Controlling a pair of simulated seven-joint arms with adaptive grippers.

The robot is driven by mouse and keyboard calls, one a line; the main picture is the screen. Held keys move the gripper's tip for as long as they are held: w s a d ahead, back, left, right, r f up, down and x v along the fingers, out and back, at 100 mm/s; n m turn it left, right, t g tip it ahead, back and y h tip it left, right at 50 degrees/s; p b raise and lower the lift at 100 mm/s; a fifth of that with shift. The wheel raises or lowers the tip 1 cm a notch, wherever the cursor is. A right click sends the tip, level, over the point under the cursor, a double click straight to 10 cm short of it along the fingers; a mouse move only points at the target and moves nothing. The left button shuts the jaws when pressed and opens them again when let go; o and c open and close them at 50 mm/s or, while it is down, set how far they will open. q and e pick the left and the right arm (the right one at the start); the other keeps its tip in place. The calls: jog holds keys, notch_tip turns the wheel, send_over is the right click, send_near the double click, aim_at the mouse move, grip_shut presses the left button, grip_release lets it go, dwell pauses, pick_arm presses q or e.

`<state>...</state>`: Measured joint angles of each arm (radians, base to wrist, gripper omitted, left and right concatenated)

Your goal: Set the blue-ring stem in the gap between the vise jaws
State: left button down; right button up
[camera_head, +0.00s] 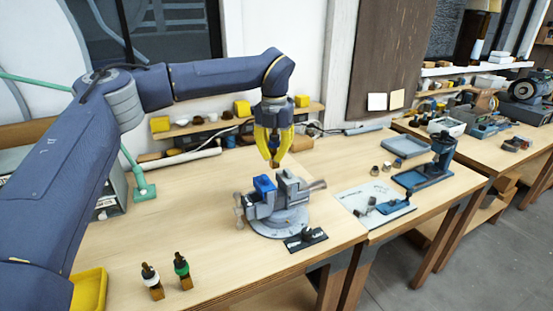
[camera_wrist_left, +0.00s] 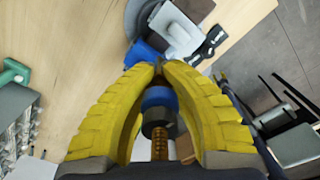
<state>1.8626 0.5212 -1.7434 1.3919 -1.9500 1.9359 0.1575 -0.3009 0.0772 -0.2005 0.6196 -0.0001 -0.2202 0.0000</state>
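My left gripper (camera_head: 274,158) hangs fingers-down above and behind the vise. Its yellow fingers are shut on the blue-ring stem (camera_wrist_left: 158,98), which shows in the left wrist view with a blue ring, a dark collar and a threaded brass end. In the head view the fingers mostly hide the stem. The grey vise (camera_head: 290,190) with a blue block (camera_head: 264,184) stands on a round base on the table. It also shows partly at the top of the left wrist view (camera_wrist_left: 176,28). The gap between its jaws is hard to make out. My right gripper is not in view.
A white-ring stem (camera_head: 151,279) and a green-ring stem (camera_head: 182,270) stand at the front left. A small black holder (camera_head: 306,240) lies before the vise. A white mat (camera_head: 359,197) and a blue stand (camera_head: 428,172) are to the right. Bare tabletop lies left of the vise.

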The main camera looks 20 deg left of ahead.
pick_arm(q)
jog(key=shift+w+d, duration=0.3)
jog(key=shift+d, duration=0.05)
jog(key=shift+f, duration=2.7)
jog(key=shift+s+f, duration=0.15)
jog(key=shift+f, duration=0.8)
jog(key=shift+s+f, duration=0.15)
jog(key=shift+f, duration=1)
jog(key=c, duration=1.5)
grip_release()
jog(key=shift+o, duration=1.2)
notch_tip(320, 180, up, 9)
jog(key=shift+w+f, duration=0.1)
jog(key=shift+w, duration=0.05)
jog(key=shift+r, duration=0.7)
